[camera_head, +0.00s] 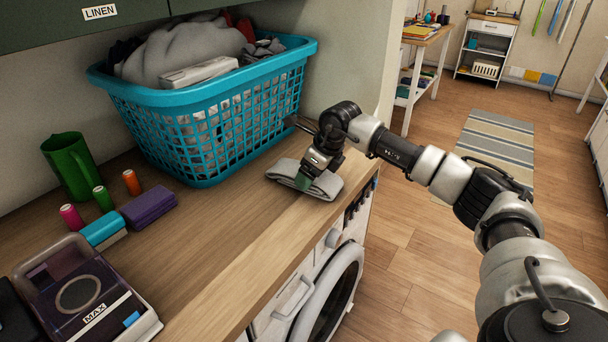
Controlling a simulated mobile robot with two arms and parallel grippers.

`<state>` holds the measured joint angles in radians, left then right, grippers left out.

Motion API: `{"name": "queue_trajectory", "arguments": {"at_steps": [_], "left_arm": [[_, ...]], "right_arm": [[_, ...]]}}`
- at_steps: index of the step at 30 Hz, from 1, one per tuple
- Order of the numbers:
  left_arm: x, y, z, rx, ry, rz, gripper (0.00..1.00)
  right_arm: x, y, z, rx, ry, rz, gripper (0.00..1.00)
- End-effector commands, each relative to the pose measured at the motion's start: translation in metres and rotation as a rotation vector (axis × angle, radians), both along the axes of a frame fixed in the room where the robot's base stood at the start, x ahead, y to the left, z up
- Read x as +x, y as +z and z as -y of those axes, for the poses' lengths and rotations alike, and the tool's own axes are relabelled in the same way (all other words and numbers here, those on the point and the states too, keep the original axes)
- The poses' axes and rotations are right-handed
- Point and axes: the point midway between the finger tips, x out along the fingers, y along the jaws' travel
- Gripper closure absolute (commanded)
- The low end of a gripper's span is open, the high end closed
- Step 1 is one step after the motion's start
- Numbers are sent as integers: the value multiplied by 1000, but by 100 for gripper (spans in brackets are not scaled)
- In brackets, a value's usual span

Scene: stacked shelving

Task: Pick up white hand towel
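A folded, greyish-white hand towel (325,187) lies on the wooden counter, near its front edge and just right of the blue basket. My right gripper (304,181) reaches in from the right and points down over the towel. A greenish fingertip is at the towel's middle, and part of the towel is hidden behind the gripper. Whether the fingers are open or closed on the cloth cannot be told from this angle. The towel appears to rest on the counter. My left gripper is not in view.
A blue laundry basket (201,140) full of cloth stands close behind the towel. A green pitcher (70,166), thread spools, a purple block (148,207) and a clear-lidded device (75,290) occupy the counter's left. A washer (335,297) sits below. The counter's front middle is clear.

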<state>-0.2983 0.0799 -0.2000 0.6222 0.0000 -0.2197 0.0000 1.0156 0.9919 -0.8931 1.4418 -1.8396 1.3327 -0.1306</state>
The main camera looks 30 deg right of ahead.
Motion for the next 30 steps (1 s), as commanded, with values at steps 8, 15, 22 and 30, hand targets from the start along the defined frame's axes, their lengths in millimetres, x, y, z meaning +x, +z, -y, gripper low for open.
{"name": "queue_trajectory", "arguments": {"at_steps": [8, 15, 22, 30], "left_arm": [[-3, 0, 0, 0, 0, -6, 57], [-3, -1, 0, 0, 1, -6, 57], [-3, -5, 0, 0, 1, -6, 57], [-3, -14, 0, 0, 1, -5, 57]], "right_arm": [[0, 1, 0, 0, 0, 1, 42], [0, 5, 0, 0, 0, 3, 42], [1, 35, 0, 0, -1, 7, 42], [-41, 71, 37, -4, -5, 2, 42]]}}
